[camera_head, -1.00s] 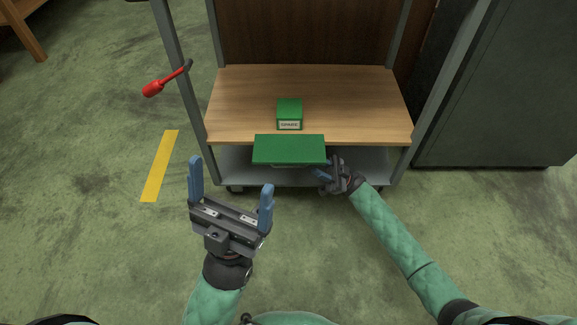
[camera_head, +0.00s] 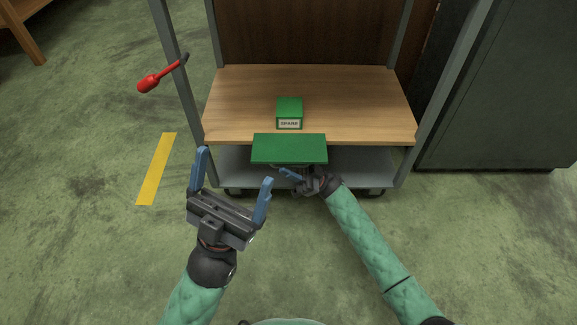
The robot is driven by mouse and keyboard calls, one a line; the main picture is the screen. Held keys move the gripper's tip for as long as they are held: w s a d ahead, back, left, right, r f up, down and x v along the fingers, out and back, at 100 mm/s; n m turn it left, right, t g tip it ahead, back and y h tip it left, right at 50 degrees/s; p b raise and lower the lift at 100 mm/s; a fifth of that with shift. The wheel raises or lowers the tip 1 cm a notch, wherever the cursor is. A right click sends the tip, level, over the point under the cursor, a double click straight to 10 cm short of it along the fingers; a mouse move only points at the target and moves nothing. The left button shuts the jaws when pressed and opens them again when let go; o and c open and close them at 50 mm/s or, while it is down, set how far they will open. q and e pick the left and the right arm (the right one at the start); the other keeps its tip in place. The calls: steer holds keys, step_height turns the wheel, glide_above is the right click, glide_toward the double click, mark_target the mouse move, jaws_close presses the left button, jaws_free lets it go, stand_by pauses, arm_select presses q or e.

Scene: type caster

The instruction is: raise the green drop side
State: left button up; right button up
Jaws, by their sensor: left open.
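The green drop side (camera_head: 289,148) is a flat panel at the front edge of the cart's wooden deck, in the middle of the head view. My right gripper (camera_head: 287,174) is just below the panel's front edge, with a blue finger showing under it. Whether it touches the panel, and how far its fingers are apart, I cannot tell. My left gripper (camera_head: 234,189) is open and empty, in front of the cart to the left of the panel, its two blue fingers wide apart.
A green box with a white label (camera_head: 289,113) sits on the wooden deck (camera_head: 360,105) behind the panel. A grey lower shelf (camera_head: 375,166) lies below. A red-handled lever (camera_head: 160,77) sticks out from the left post. A yellow floor strip (camera_head: 156,168) lies at left.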

jaws_close()
